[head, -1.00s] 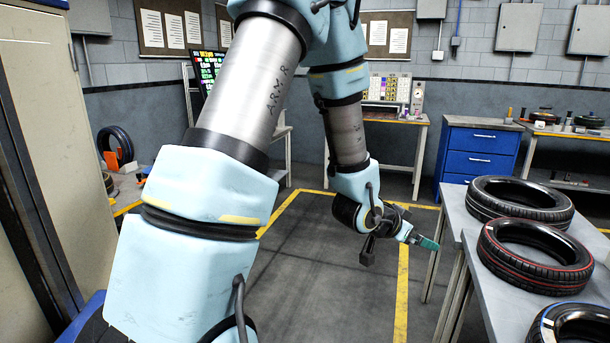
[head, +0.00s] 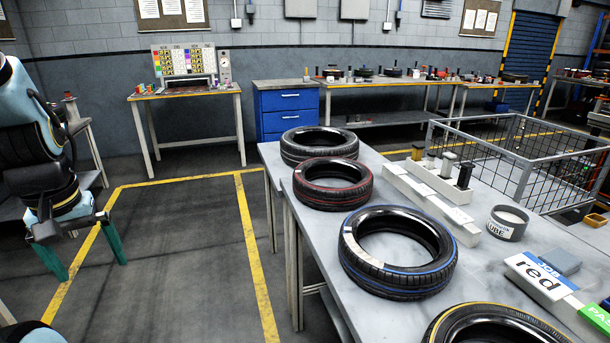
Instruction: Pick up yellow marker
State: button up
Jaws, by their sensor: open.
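My gripper (head: 92,271) is at the left of the head view, hanging over the open floor. Its two green fingers are spread wide with nothing between them.
The grey table (head: 322,236) carries several tyres, among them a red-striped one (head: 333,190) and a blue-striped one (head: 397,268). A lube tin (head: 506,224) and a "JOB red" sign (head: 540,277) are at right. A wire cage (head: 560,165) stands behind. Floor left of the table is clear.

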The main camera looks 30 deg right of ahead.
aim_at(417, 151)
jog(key=z, duration=1.25)
